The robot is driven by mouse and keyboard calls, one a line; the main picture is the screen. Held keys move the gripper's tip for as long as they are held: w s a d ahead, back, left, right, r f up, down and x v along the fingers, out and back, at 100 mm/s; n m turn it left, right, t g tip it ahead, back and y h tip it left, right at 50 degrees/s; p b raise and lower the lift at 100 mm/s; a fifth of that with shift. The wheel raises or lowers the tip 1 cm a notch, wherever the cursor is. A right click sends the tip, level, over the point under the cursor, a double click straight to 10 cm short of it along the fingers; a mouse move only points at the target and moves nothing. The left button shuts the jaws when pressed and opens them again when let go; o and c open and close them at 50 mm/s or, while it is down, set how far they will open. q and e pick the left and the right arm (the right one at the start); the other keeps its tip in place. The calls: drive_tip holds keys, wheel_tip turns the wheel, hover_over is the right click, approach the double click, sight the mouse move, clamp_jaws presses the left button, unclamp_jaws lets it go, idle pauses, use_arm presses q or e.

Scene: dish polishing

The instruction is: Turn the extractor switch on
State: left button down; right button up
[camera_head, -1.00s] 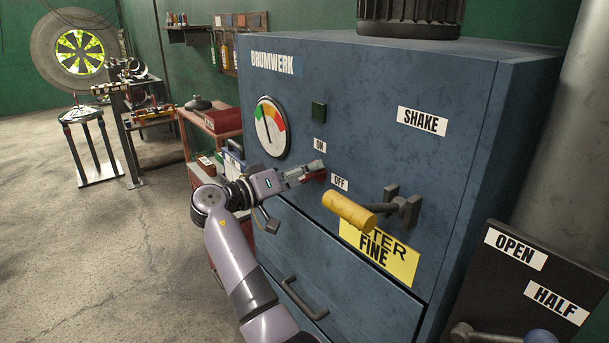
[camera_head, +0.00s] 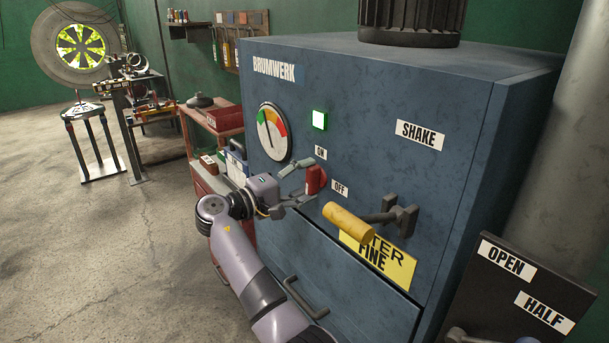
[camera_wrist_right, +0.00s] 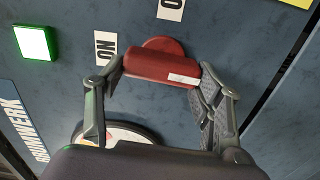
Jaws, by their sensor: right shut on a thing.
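The extractor switch is a red handle on a round red base (camera_head: 316,179), set in the blue cabinet front between the ON label (camera_head: 321,152) and the OFF label (camera_head: 340,188). In the head view it stands roughly upright. My right gripper (camera_head: 303,182) is shut on it, one finger at each end. The wrist view shows the red handle (camera_wrist_right: 160,68), with a white strip near its right end, between my fingers (camera_wrist_right: 160,82). The square green lamp (camera_head: 319,120) above is lit; it also glows in the wrist view (camera_wrist_right: 34,43). My left gripper is not in view.
A yellow-handled lever (camera_head: 347,222) sticks out close to the right of the switch. A round gauge (camera_head: 272,132) is to its left. A drawer handle (camera_head: 305,298) is below. A red shelf cart (camera_head: 222,118) stands left of the cabinet; open floor lies further left.

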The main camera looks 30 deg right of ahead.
drive_tip(key=shift+n, duration=0.6)
drive_tip(key=o, duration=1.1)
drive_tip(key=shift+o, duration=0.2)
drive_tip(key=a, duration=1.2)
drive_tip(key=shift+s, duration=0.45)
drive_tip(key=shift+f, duration=0.1)
